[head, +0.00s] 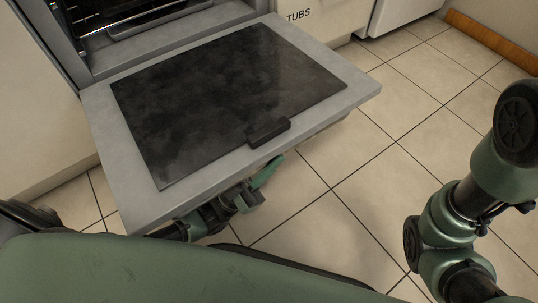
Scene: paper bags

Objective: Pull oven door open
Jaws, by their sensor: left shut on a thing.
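The oven door (108,150) is swung down and looks close to level, its dark glass panel (225,95) facing up. A small black block (268,131) lies near the door's front edge; I cannot tell what it is part of. My left gripper (262,172) is at the underside of the door's front edge, partly hidden by the door. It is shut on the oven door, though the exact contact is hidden. My right arm is at the right, with its gripper out of view.
The oven's open cavity (125,18) with a rack shows at the top left. Cabinet fronts stand on both sides, one labelled "TUBS" (298,15). An orange-brown strip (490,38) lies at the top right. The tiled floor (385,150) right of the door is clear.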

